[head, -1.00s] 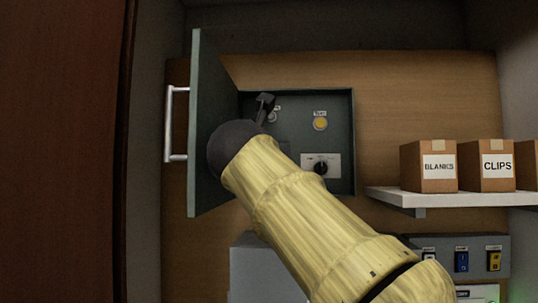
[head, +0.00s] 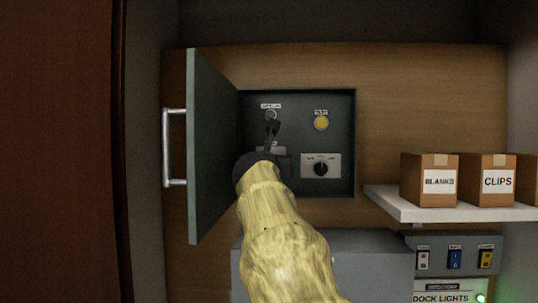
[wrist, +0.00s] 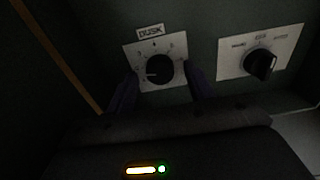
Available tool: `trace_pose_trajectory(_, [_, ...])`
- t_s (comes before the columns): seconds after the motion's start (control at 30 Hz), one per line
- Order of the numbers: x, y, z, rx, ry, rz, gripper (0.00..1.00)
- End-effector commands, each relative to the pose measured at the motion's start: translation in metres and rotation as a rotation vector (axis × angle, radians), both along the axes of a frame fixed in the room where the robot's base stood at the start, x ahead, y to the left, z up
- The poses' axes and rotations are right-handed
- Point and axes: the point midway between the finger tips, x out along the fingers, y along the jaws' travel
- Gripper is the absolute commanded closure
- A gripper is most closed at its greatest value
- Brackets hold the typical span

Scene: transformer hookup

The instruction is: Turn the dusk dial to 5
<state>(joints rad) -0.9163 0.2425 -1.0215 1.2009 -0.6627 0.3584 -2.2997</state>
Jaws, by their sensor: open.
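The dusk dial (wrist: 158,70) is a round black knob on a white numbered plate under a DUSK label in the wrist view. Its white pointer mark faces left; the small numbers are hard to read. My gripper (wrist: 161,74) is open, with one dark finger on each side of the dial; contact cannot be told. In the head view my arm and dark wrist cover most of the dial's plate inside the open grey cabinet (head: 347,110).
The cabinet door (head: 212,150) stands open at the left. A second black selector knob (head: 320,169) is right of the dusk dial, below a yellow button (head: 321,123). A shelf (head: 420,210) with boxes and a switch panel (head: 490,240) are at the right.

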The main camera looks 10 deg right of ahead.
Motion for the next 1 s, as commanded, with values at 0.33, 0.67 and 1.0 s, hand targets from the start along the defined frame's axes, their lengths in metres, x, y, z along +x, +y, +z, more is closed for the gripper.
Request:
trace_pose_trajectory(0.33, [0.0034,-0.001,-0.001,0.0,0.0,0.001,0.47])
trace_pose_trajectory(0.67, [0.0032,-0.0008,-0.0007,0.001,0.0,0.001,0.91])
trace_pose_trajectory(1.0, [0.003,-0.0011,-0.001,0.055,-0.018,0.0,0.91])
